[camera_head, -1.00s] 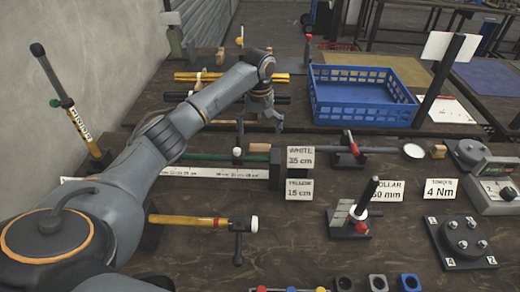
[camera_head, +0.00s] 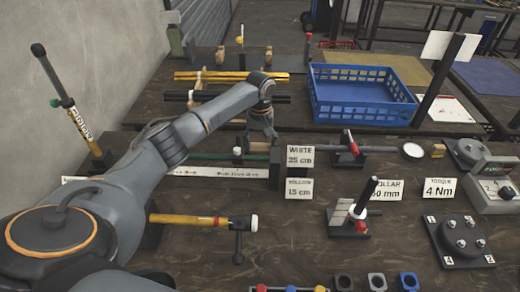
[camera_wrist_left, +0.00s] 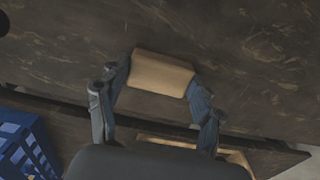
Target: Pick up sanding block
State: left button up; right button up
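A small tan block, taken as the sanding block (camera_head: 258,147), is on the dark bench beside the sign reading WHITE 35 cm. My left gripper (camera_head: 262,133) reaches down over it. In the left wrist view the tan block (camera_wrist_left: 162,73) sits between the two fingertips of my left gripper (camera_wrist_left: 163,76), one at each end, and they appear to touch it. I see no clear lift off the bench. The gripper partly covers the block in the head view. My right gripper is in neither view.
A blue crate (camera_head: 362,95) stands behind to the right. The white sign (camera_head: 300,157) and a dark stand (camera_head: 275,168) are close to the gripper. A yellow-handled hammer (camera_head: 205,221) lies nearer. Long rods lie behind.

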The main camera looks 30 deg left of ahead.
aim_at(260, 146)
pick_arm(q)
jog(key=c, duration=0.4)
notch_tip(260, 146, up, 10)
dwell(0.4)
